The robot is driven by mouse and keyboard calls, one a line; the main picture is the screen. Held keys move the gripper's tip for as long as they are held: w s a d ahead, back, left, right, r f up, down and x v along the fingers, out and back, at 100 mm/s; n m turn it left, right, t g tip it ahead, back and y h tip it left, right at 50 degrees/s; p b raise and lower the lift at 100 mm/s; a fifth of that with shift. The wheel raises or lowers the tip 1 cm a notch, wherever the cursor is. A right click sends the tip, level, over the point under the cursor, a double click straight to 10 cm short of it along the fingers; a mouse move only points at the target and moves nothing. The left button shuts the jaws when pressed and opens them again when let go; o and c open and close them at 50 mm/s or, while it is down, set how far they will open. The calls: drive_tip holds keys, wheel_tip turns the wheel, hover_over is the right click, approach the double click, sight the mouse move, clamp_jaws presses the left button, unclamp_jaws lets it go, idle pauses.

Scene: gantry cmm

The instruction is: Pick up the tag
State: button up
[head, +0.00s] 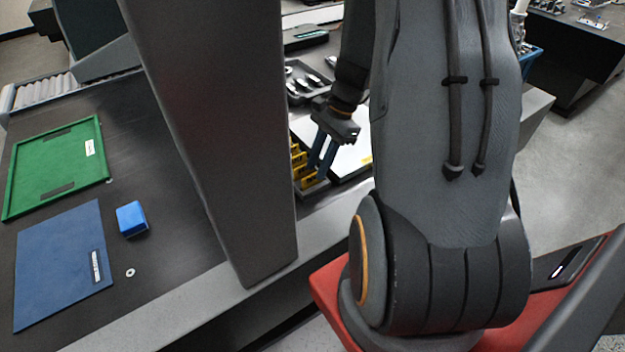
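My gripper (315,172) points down beyond the grey column, its two blue fingers apart with a gap between them. Its fingertips are at or just above several small yellow pieces (298,160) with dark marks, standing in a row in a dark holder. These yellow pieces look like tags, but they are small and partly hidden by the column and the fingers. I cannot tell which one is the tag, or whether the fingers touch one. Nothing shows clearly held.
A grey column (225,130) stands between the table's left part and my gripper. A dark tray of tools (305,82) and a white plate (352,158) are near the gripper. At left lie a green tray (60,168), a blue mat (50,265), a blue block (131,218) and a washer (130,272).

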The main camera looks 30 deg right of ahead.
drive_tip(key=shift+x, duration=1.35)
drive_tip(key=shift+c, duration=0.2)
clamp_jaws()
drive_tip(key=shift+d+r, duration=0.1)
wheel_tip(320, 180, up, 10)
wheel_tip(320, 180, up, 4)
drive_tip(key=p, duration=0.4)
hover_over(315, 173)
drive_tip(key=shift+r, duration=0.2)
